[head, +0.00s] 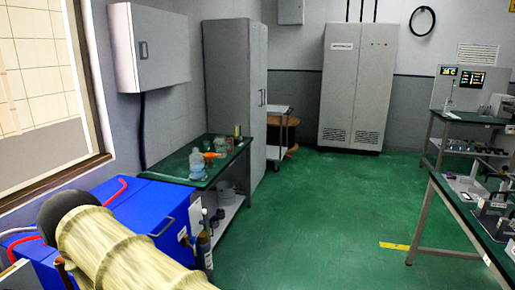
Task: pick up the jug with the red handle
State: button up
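Several small vessels stand on the green-topped table (165,169) left of the middle, in front of the tall grey cabinet. One is a pale blue, see-through container (197,164) near the table's front. An orange-red item (210,155) is just right of it. A clear vessel (220,145) stands a little farther back. They are too small to tell which is the jug, or whether the orange-red part is its handle. My gripper is not in view.
A blue box (152,213) with red tubing stands before the table at lower left. A white wall cabinet (150,48) hangs above left. Benches with equipment (440,205) line the right. Green floor (315,215) is clear in the middle.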

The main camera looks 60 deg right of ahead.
aim_at(220, 141)
jog(key=z, duration=2.6)
jog(key=i, duration=5.05)
jog(key=u, duration=1.8)
